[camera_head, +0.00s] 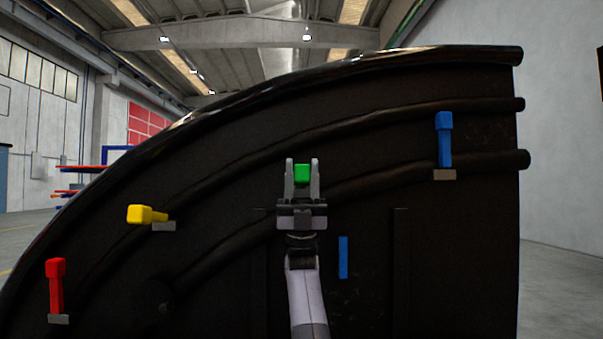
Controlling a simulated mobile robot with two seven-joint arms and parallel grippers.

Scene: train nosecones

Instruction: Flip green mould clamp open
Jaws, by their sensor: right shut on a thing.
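The green mould clamp (302,174) is on the large dark mould in the middle of the head view. Only its green block end shows. My right gripper (302,172) is shut on this green block, with one grey finger on each side of it. The gripper body hides the rest of the clamp and its base, so I cannot tell how the lever is tilted. My left gripper is not in view.
The dark curved mould (455,260) fills most of the view, with raised pipes along it. A red clamp (56,285) and a blue clamp (444,140) stand upright; a yellow clamp (145,214) lies sideways. A blue strip (343,257) is right of my forearm.

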